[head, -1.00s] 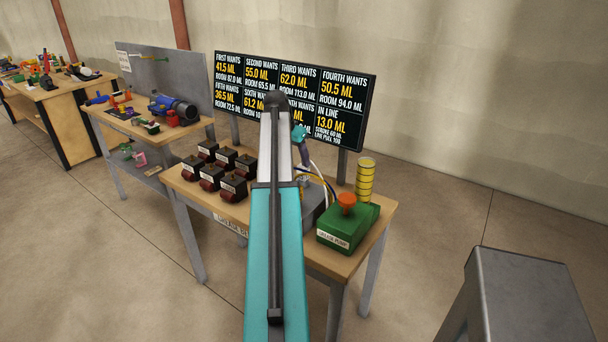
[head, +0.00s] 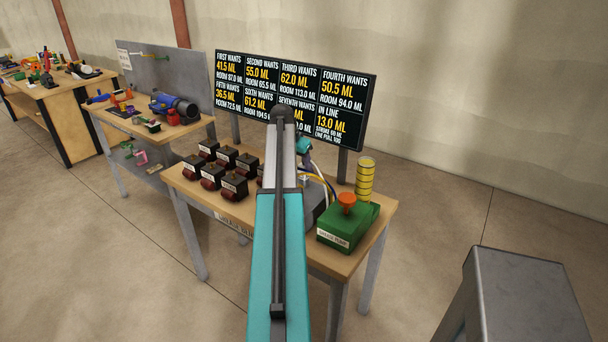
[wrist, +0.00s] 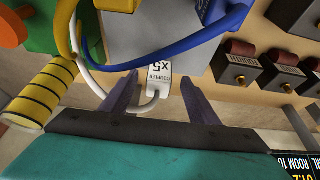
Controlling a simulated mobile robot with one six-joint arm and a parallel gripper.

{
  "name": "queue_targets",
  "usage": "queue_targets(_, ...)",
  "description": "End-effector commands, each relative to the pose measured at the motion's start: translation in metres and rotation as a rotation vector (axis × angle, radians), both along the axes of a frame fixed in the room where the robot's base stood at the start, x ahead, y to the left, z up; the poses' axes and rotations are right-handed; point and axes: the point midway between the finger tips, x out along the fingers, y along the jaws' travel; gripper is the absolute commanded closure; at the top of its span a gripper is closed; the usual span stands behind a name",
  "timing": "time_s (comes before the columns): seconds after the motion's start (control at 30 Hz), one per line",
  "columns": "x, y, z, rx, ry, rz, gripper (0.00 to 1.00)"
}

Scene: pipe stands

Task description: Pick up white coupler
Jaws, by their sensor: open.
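The white coupler (wrist: 160,92), with a label reading COUPLER X5, shows in the wrist view near the middle, at the end of a white hose that curves in from the left. My gripper (wrist: 160,79) is open, with one purple-grey finger on each side of the coupler in the picture. Gaps show on both sides, and I cannot tell the depth between fingers and coupler. In the head view my arm hides most of this spot, and only a small teal part of my gripper (head: 303,146) shows beside the arm above the bench.
A grey box (wrist: 150,35) with blue and yellow hoses lies close by. A green pump (head: 347,228) with an orange knob and a yellow banded cylinder (head: 365,180) stand right of it. Several dark labelled blocks (head: 212,177) stand left. A display board (head: 345,100) rises behind.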

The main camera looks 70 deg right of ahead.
Motion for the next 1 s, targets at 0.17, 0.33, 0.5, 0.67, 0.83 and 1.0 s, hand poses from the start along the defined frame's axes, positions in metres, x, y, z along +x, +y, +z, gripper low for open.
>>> queue_targets(0.17, -0.003, -0.006, -0.011, 0.002, 0.001, -0.001, 0.45)
queue_targets(0.33, -0.005, -0.013, -0.027, 0.002, 0.001, -0.002, 0.45)
queue_targets(0.5, -0.007, -0.018, -0.039, 0.001, 0.0, -0.001, 0.45)
queue_targets(0.67, -0.007, -0.019, -0.043, 0.0, 0.0, -0.002, 0.45)
queue_targets(0.83, -0.007, -0.019, -0.043, 0.0, 0.0, -0.002, 0.45)
queue_targets(1.0, -0.008, -0.019, -0.043, 0.0, 0.0, -0.002, 0.45)
